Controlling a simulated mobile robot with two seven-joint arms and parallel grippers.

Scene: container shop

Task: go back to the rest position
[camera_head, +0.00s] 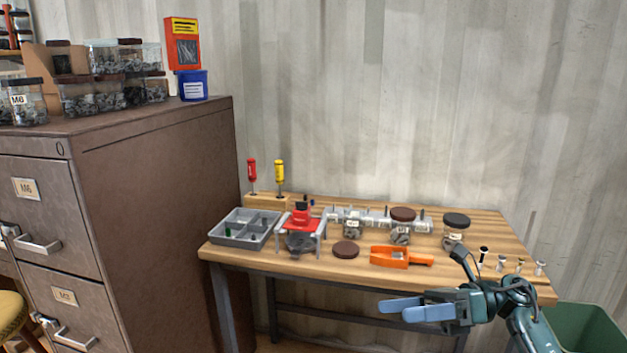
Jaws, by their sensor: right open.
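My right gripper (402,308) is in the lower right of the head view. Its blue fingers point left and are spread apart with nothing between them. It hangs in front of the workbench (490,222), near the bench's front edge. My right arm comes in from the bottom right corner. My left gripper is not in view.
The bench holds a grey divided tray (245,236), a red-topped device (301,222), several jars, a loose brown lid (345,249), an orange scoop (400,257) and screws. A brown cabinet (160,190) stands left. A green bin (588,328) is lower right.

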